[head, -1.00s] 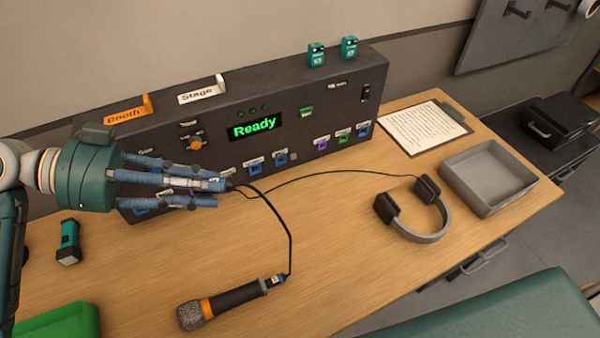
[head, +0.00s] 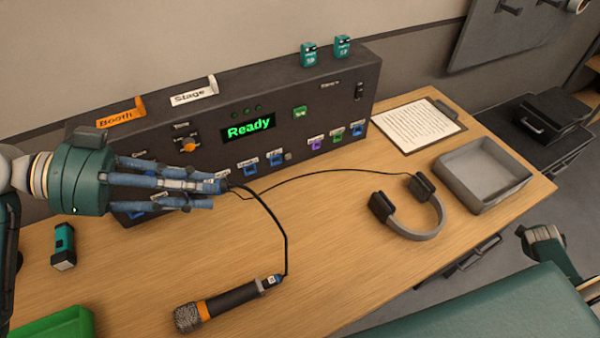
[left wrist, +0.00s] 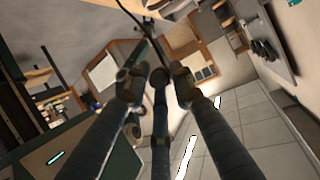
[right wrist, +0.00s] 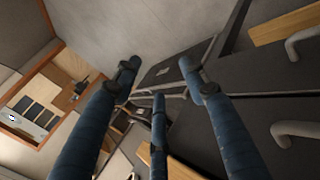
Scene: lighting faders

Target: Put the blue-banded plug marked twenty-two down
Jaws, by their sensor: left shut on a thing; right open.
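My left gripper (head: 216,189) is shut on a small dark plug (head: 226,185) at its fingertips, in front of the dark console (head: 215,150). Its band and number cannot be read. In the left wrist view the fingers (left wrist: 158,82) close around its dark end, with a black cable running up. Black cables lead from near the fingertips to the headphones (head: 415,220) and to the microphone (head: 225,304). My right gripper (right wrist: 160,75) is open and empty in the right wrist view.
A grey tray (head: 484,170) and a clipboard (head: 415,125) lie on the right of the wooden desk (head: 335,235). A teal flashlight (head: 64,246) and a green bin (head: 55,325) are at the left. The desk's middle is clear. Two teal tags (head: 309,55) stand on the console.

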